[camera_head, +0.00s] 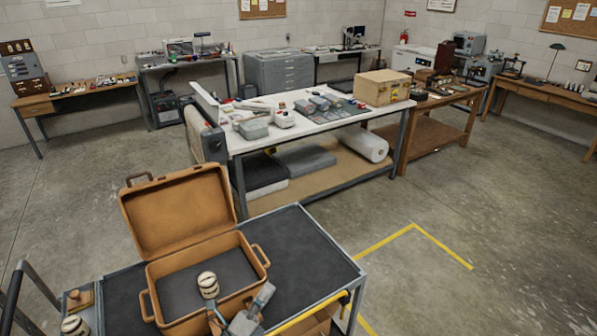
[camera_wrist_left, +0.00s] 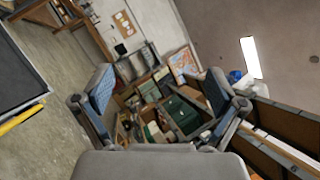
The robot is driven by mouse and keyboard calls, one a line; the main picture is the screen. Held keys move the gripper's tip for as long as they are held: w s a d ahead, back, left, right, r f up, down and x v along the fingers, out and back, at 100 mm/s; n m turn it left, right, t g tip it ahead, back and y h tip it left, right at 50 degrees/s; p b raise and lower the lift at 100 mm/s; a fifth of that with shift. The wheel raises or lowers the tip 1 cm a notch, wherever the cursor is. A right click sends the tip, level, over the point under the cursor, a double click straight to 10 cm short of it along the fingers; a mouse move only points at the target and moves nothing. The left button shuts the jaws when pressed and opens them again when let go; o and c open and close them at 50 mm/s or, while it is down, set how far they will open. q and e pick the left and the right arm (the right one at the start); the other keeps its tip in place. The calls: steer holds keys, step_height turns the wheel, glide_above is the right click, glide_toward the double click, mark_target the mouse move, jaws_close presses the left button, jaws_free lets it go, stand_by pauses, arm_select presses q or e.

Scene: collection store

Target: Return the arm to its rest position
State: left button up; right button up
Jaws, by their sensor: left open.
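My left gripper (camera_head: 238,308) shows at the bottom of the head view, in front of the open case and overlapping its near side. In the left wrist view the left gripper (camera_wrist_left: 160,100) has its two fingers spread wide, with nothing between them. The fingers point out across the room. My right gripper is in neither view.
An open orange-brown case (camera_head: 185,215) stands on a dark-topped cart (camera_head: 318,250). A small cream, dark-banded object (camera_head: 208,284) shows at the case, and a similar one (camera_head: 75,325) at lower left. A white worktable (camera_head: 300,135) stands beyond. Floor at right is clear.

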arm_select(q)
steer(key=s+a+f+n+g+y, duration=0.3)
steer(key=a+f+n+y, duration=0.4)
steer(key=f+n, duration=0.4)
steer(key=s+a+f+n+g+y, duration=0.2)
steer(key=s+a+f+n+y, duration=0.2)
steer(key=a+f+n+y, duration=0.5)
steer(key=s+d+f+n+g+h, duration=0.1)
steer(key=s+f+n+g, duration=0.4)
steer(key=s, duration=0.4)
steer(key=s+d+f+n+g+h, duration=0.1)
steer(key=s+f+n+g, duration=0.2)
steer(key=s+f+g, duration=0.5)
steer(key=s+f+t, duration=0.2)
steer(key=s+f, duration=0.1)
steer(key=f, duration=2.1)
steer(key=s+a+f+g, duration=0.1)
steer(key=s+a+f, duration=0.2)
steer(key=s+f, duration=1.4)
steer(key=shift+s+a+f, duration=0.15)
steer(key=shift+s, duration=0.7)
